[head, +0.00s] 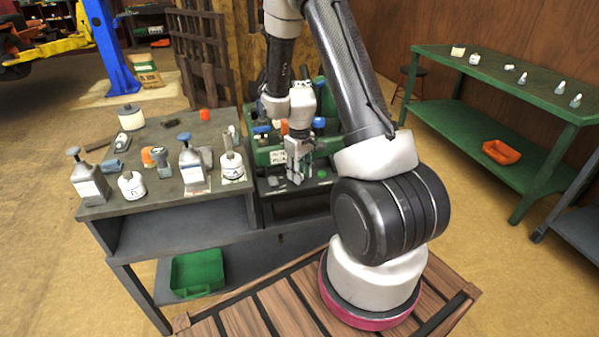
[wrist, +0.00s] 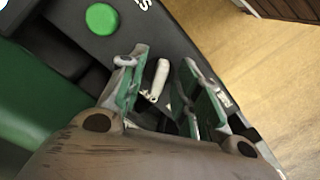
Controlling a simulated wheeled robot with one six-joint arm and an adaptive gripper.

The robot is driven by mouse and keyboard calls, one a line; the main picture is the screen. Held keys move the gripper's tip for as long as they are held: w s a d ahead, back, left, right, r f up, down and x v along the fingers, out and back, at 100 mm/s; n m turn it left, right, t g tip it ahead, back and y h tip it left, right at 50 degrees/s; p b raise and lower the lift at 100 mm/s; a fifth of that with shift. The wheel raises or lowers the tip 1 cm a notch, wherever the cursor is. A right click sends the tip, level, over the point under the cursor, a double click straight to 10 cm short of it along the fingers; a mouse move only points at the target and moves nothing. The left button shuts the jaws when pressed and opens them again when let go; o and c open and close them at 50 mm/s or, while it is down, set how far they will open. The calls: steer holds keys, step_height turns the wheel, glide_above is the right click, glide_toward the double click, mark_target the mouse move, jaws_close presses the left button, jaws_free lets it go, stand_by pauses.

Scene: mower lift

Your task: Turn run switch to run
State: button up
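In the wrist view, a pale lever-like switch (wrist: 159,79) stands on a dark panel (wrist: 185,35), with partly hidden white lettering near its base. It looks like the run switch, but I cannot read the label. My gripper (wrist: 167,75) is open, with one finger on each side of the lever in this view. Gaps show between the lever and both fingers; I cannot tell the depth. In the head view, my gripper (head: 296,170) points down over the dark panel (head: 288,190) at the front of the green machine, hiding the switch.
A round green button (wrist: 101,18) sits on the panel near the switch; it also shows in the head view (head: 322,174). A workbench (head: 140,203) with bottles and several small parts stands left. A green shelf table (head: 500,75) stands right, with open floor between.

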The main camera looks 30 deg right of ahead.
jaws_close()
steer(key=m, duration=0.5)
steer(key=shift+m, duration=0.4)
steer(key=m, duration=0.6)
steer(key=shift+a, duration=0.15)
steer(key=shift+w, duration=0.1)
stand_by(0.4)
jaws_free()
